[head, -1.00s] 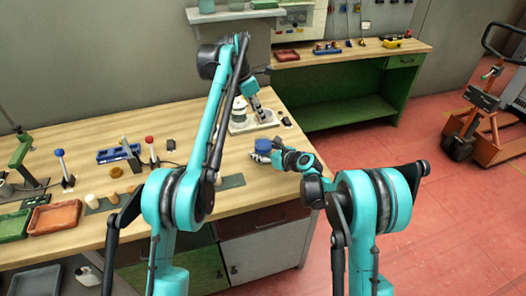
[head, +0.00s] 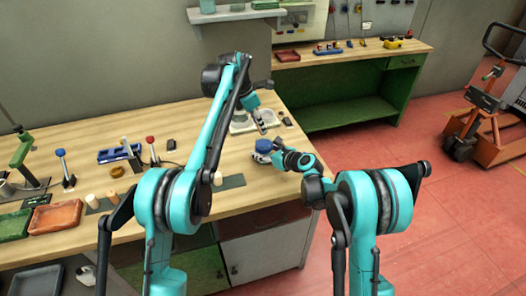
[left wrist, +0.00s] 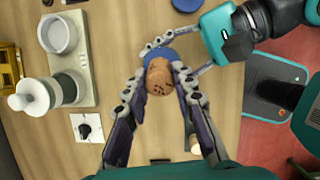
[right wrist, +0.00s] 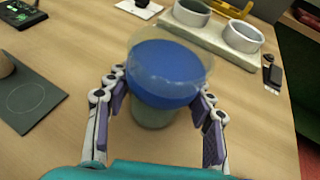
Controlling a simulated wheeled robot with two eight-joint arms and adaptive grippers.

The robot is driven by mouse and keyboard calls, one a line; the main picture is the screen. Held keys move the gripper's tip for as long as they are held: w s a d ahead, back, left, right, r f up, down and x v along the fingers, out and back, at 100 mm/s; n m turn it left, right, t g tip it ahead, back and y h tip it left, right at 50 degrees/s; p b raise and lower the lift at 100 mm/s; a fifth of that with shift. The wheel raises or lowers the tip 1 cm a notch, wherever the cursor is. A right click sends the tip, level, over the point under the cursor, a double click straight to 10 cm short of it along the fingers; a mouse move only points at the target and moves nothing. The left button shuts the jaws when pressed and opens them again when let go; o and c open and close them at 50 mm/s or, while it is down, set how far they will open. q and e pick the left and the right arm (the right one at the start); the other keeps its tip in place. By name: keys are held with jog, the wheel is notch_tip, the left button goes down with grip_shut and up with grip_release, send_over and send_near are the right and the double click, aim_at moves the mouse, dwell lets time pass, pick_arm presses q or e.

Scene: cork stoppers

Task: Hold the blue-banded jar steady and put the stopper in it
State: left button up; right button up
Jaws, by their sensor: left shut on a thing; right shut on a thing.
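The blue-banded jar (head: 264,146) stands on the wooden bench near its front right part. In the right wrist view the jar (right wrist: 165,75) is clear-rimmed with a broad blue part, and my right gripper (right wrist: 163,103) is shut on it, one finger on each side. My left gripper (left wrist: 158,88) is shut on a brown, speckled cork stopper (left wrist: 158,78). In the left wrist view the stopper overlaps the blue of the jar, hiding most of it. The stopper does not show in the right wrist view; its height above the jar is hard to tell.
White round cups on a pale board (left wrist: 85,75) stand behind the jar. Corks (head: 92,201), a red tray (head: 55,216), a green tray (head: 14,225) and levers (head: 65,170) are on the left of the bench. A dark mat (right wrist: 30,100) lies beside the jar.

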aim_at(259, 138)
pick_arm(q)
notch_tip(259, 138, down, 6)
jog(key=shift+s+a+f, duration=0.1)
jog(key=shift+f, duration=0.1)
pick_arm(e)
jog(key=shift+s+r, duration=0.15)
pick_arm(q)
jog(key=o, duration=0.5)
jog(key=shift+s+f, duration=0.1)
jog(key=shift+s, duration=0.05)
pick_arm(e)
jog(key=shift+s+a+r, duration=0.1)
pick_arm(q)
jog(key=o, duration=0.3)
jog(key=shift+f, duration=0.15)
pick_arm(e)
jog(key=shift+d, duration=0.2)
jog(key=shift+f, duration=0.2)
